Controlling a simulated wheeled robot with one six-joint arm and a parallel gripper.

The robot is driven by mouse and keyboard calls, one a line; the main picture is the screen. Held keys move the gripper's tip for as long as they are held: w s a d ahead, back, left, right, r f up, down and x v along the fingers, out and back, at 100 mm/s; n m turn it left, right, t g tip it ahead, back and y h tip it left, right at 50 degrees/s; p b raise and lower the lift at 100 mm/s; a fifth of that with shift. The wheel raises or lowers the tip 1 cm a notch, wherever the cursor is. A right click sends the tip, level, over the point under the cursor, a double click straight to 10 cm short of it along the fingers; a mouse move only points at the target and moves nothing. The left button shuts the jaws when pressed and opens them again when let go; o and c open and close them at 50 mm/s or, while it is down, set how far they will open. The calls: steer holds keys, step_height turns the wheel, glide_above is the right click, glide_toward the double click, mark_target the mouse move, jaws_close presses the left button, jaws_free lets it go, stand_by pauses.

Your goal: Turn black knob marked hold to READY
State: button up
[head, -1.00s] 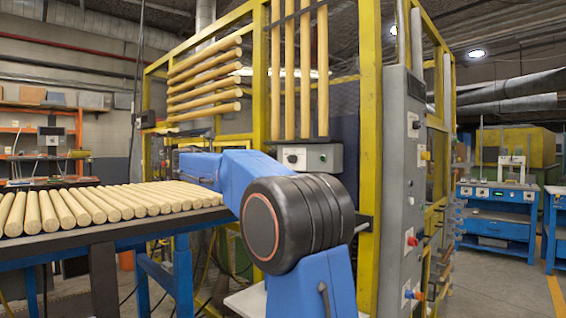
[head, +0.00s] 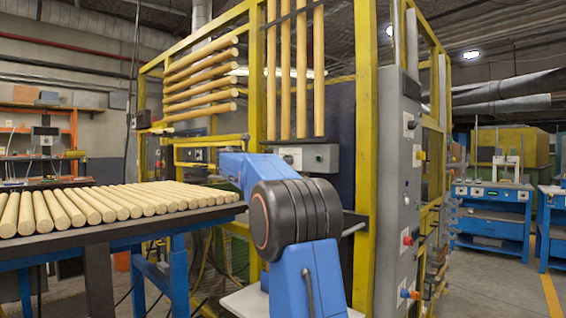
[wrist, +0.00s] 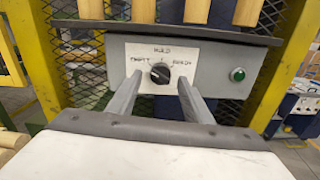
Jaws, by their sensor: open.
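The black knob (wrist: 159,73) sits on a white label plate on a grey control box (wrist: 215,78). HOLD is printed above the knob, READY at its right, and a blurred word at its left. The knob has a pale pointer mark, too small to read its direction surely. In the head view the box (head: 322,158) hangs on the yellow frame. My gripper (wrist: 161,84) is open, with one finger on each side of the knob, low on the plate. I cannot tell whether the fingers touch the box. In the head view my gripper is hidden.
A green button (wrist: 238,74) is at the box's right. A dark ledge (wrist: 190,34) with wooden rods above overhangs the box. Yellow posts (wrist: 28,55) flank it. A table of turned rods (head: 110,234) stands at the left. A grey cabinet (head: 392,200) stands at the right.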

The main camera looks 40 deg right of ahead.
steer(key=shift+d, duration=0.7)
steer(key=shift+c, duration=0.7)
steer(key=c, duration=0.9)
steer(key=shift+m, duration=0.4)
steer(key=m, duration=2.3)
steer(key=shift+w+r, duration=0.2)
